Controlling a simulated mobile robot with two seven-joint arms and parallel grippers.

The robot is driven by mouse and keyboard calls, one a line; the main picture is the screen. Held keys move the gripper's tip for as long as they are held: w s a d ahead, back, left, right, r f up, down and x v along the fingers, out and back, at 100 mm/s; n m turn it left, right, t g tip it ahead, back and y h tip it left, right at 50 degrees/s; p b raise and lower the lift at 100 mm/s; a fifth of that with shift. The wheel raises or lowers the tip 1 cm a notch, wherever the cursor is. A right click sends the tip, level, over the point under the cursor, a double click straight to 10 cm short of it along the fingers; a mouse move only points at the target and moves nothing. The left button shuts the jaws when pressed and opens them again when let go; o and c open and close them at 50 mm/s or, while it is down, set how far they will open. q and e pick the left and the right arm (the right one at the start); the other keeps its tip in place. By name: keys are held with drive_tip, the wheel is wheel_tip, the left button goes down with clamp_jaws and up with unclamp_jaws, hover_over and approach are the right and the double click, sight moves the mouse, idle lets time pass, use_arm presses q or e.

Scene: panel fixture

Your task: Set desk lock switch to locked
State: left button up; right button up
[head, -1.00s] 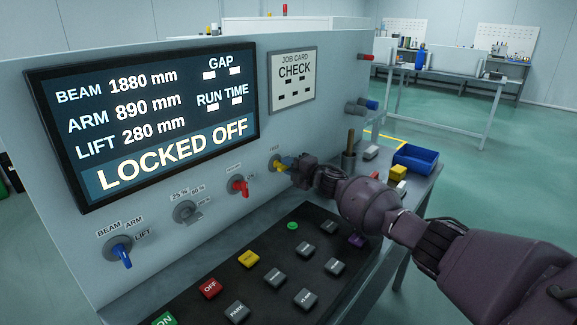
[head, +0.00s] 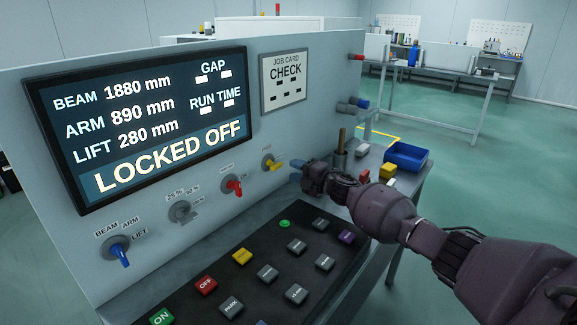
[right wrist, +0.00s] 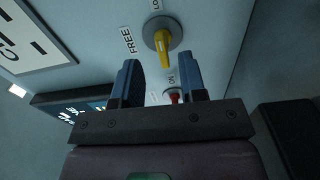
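The yellow-handled switch (head: 273,165) is on the sloping grey panel, at the right end of a row of switches. In the right wrist view the yellow switch (right wrist: 162,42) has a round grey base, a FREE label at its left and a partly cut-off label starting "LO" above. The panel's screen (head: 150,120) reads LOCKED OFF. My right gripper (head: 297,172) is just right of the switch, apart from it. In the right wrist view its blue fingers (right wrist: 159,75) are spread with nothing between them. My left gripper is not in view.
A red switch (head: 234,186), a grey switch (head: 184,212) and a blue switch (head: 119,252) sit left along the panel. A black keypad (head: 255,285) with several buttons lies below. A blue bin (head: 408,158) and small blocks stand at the right end of the bench.

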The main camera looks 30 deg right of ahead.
drive_tip(key=v, duration=0.4)
drive_tip(key=shift+s+d+p, duration=0.1)
drive_tip(key=shift+s+p, duration=0.1)
drive_tip(key=shift+p, duration=0.15)
idle(0.3)
